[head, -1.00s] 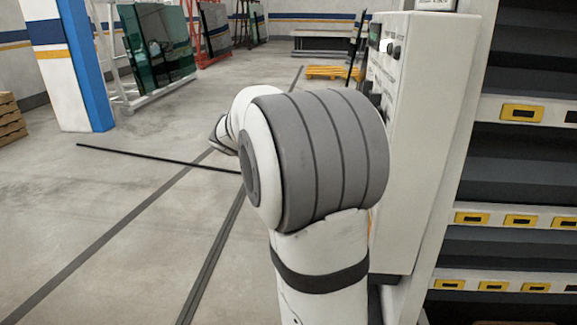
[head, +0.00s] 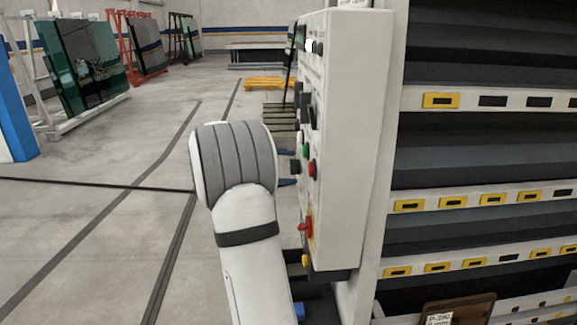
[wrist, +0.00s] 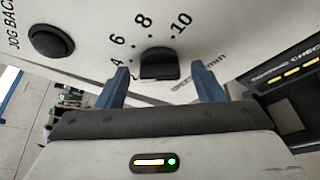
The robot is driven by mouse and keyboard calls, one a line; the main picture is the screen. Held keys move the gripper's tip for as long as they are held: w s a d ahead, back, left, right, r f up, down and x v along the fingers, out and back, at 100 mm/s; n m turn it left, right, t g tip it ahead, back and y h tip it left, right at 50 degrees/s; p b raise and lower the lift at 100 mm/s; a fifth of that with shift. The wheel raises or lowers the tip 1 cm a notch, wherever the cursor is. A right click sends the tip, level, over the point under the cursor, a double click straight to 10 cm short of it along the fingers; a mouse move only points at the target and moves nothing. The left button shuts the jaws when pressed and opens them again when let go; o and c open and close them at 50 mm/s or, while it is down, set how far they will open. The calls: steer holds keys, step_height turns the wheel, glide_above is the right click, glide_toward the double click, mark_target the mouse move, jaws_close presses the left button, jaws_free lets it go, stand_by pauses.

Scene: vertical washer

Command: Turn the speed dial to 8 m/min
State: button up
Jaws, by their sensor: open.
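My gripper (wrist: 162,82) is open, with one blue-grey finger on each side of the dial. I cannot tell whether either finger touches it. The dial's pointer mark is not clear. In the head view the control box (head: 355,130) stands right of my arm, and my gripper (head: 287,167) has its fingertips close to the box's control face.
A black JOG BACK button (wrist: 51,42) sits left of the dial. Green and red buttons and a red-and-yellow switch (head: 307,228) stick out from the face. The washer's slatted body (head: 480,150) is at right. Open floor lies left, with glass racks (head: 80,65) behind.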

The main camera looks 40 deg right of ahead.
steer(key=shift+s+d+f, duration=0.1)
steer(key=shift+d, duration=0.1)
steer(key=shift+c, duration=0.2)
steer(key=c, duration=0.9)
steer(key=shift+d, duration=0.1)
steer(key=shift+c, duration=0.2)
steer(key=m+h+b, duration=0.1)
steer(key=m+b, duration=0.4)
steer(key=b, duration=0.5)
steer(key=f+m+g+h+b, duration=0.1)
steer(key=m+b, duration=0.3)
steer(key=b, duration=0.6)
steer(key=m+h+b, duration=0.3)
steer(key=m+b, duration=0.2)
steer(key=b, duration=0.5)
steer(key=shift+f+m+g, duration=0.2)
steer(key=shift+m+g, duration=0.1)
steer(key=shift+g, duration=0.1)
steer(key=shift+r, duration=0.15)
